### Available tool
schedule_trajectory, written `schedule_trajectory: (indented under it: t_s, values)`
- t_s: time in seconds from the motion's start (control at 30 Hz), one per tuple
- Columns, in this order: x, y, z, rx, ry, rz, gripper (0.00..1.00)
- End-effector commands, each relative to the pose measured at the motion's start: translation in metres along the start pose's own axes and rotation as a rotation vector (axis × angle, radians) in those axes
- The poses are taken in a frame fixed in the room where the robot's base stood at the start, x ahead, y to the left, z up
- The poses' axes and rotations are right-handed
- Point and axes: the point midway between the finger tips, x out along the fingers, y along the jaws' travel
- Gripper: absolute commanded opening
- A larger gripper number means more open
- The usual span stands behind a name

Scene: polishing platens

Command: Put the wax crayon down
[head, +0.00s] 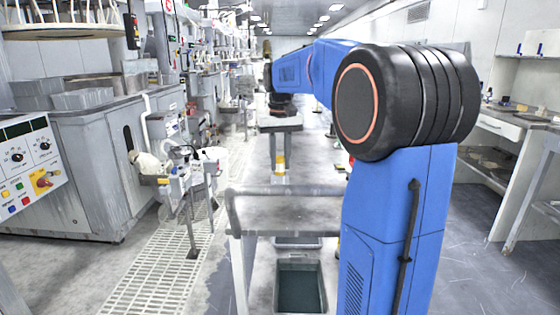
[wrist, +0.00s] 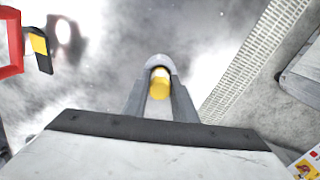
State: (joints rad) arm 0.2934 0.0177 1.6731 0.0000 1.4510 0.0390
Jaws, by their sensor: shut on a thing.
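In the head view my gripper (head: 280,165) hangs pointing down at the end of the blue arm, beyond the near grey bench. In the wrist view my gripper (wrist: 160,95) is shut on the wax crayon (wrist: 160,84), whose yellow part shows between the fingers.
A grey bench (head: 285,208) with a rail stands in front, with a dark-filled bin (head: 301,286) underneath. Floor grating (head: 165,270) runs along the left, beside grey machines (head: 85,155). A red frame (wrist: 12,45) shows at the wrist view's upper left. Grey floor is open at right.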

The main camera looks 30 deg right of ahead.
Motion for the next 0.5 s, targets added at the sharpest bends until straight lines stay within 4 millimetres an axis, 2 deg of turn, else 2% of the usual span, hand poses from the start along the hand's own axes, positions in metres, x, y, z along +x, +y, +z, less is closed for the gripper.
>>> schedule_trajectory:
  t_s: [0.3,0.33,0.4,0.5]
  values:
    - [0.0023,0.0,-0.0001,0.0,0.0,0.0,0.0]
    - [0.0023,0.0,-0.0001,0.0,0.001,0.0,0.29]
    - [0.0022,0.0,-0.0002,0.0,0.001,0.0,0.43]
    - [0.0021,0.0,-0.0002,0.0,0.0,0.0,0.43]
